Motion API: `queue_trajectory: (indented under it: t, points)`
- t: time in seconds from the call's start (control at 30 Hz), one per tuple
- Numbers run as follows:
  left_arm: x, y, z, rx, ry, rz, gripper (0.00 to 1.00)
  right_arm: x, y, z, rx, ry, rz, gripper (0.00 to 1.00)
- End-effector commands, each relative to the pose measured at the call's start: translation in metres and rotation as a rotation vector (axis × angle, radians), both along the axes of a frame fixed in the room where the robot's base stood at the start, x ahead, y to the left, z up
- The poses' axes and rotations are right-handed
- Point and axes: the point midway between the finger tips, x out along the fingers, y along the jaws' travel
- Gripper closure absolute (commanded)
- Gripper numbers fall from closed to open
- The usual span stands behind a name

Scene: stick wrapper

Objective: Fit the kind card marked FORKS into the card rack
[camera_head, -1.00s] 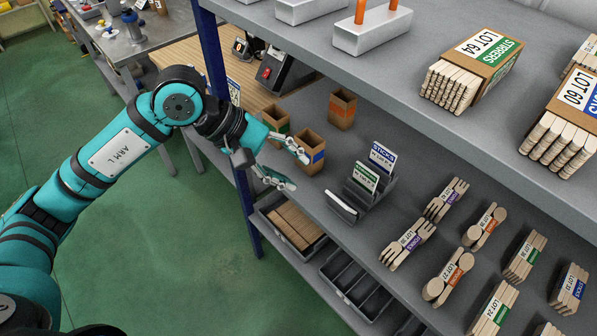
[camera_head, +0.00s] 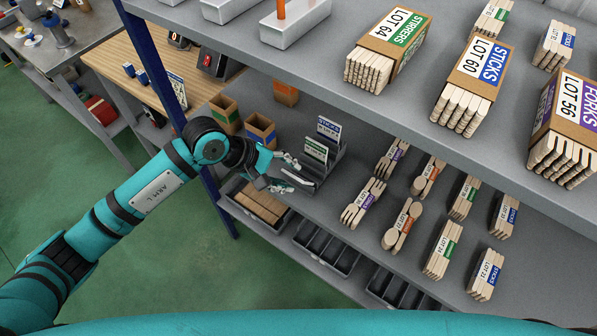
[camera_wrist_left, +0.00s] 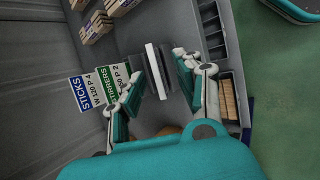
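The grey card rack (camera_head: 336,160) stands on the lower shelf. It holds a STICKS card (camera_head: 328,128) behind a green STIRRERS card (camera_head: 316,150), both upright; they also show in the left wrist view (camera_wrist_left: 86,92). At the rack's front is a flat, dark piece with a white edge (camera_head: 299,179). In the left wrist view its white edge (camera_wrist_left: 156,72) lies between the fingertips. I cannot read FORKS on it. My left gripper (camera_head: 281,174) is open at the front of the rack, with visible space between its fingers (camera_wrist_left: 163,85). My right gripper is out of view.
Open brown boxes (camera_head: 260,131) stand left of the rack. Labelled bundles of wooden cutlery (camera_head: 363,202) lie to its right. Grey trays (camera_head: 327,248) sit below the shelf edge. The upper shelf (camera_head: 330,65) overhangs the back, and a blue post (camera_head: 158,60) stands at the left.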

Motion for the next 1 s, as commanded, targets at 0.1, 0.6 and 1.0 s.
queue_trajectory:
  t: [0.1,0.6,1.0]
  points:
    - [0.006,-0.012,-0.009,-0.002,0.007,0.0,0.65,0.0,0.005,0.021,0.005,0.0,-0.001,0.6]
    - [0.011,-0.023,-0.03,-0.001,0.0,-0.001,0.75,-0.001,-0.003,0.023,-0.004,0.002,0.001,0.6]
    - [0.011,-0.023,-0.03,-0.001,0.0,-0.001,1.0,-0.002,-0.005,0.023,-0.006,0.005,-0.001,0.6]
